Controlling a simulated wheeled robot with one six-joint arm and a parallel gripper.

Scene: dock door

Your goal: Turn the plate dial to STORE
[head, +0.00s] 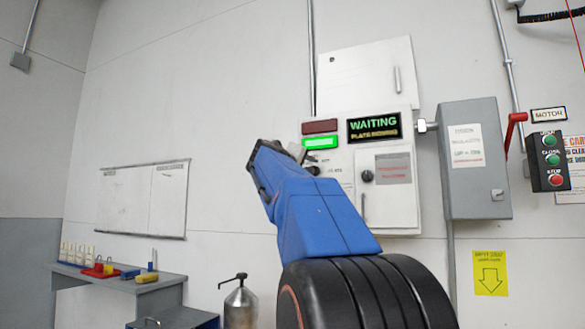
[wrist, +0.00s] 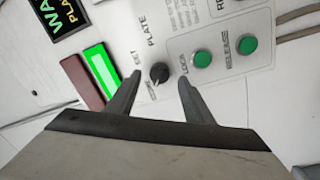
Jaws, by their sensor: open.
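The plate dial is a small black knob (wrist: 159,73) on the white panel (wrist: 208,20), under the word PLATE in the wrist view. A pale mark shows at its lower edge. SET is legible at one side; the other small label is too blurred to read, so I cannot tell the setting surely. My gripper (wrist: 160,79) is open, with one finger on each side of the dial; contact is not visible. In the head view my blue arm reaches up to the panel and hides much of the dial area. The display (head: 374,126) reads WAITING.
Green LOCK (wrist: 202,59) and RELEASE (wrist: 247,45) buttons sit close to the right finger. A lit green lamp (wrist: 101,68) and a dark red lamp (wrist: 76,84) are left. A grey switch box (head: 474,160) with a red lever (head: 514,130) stands right of the panel.

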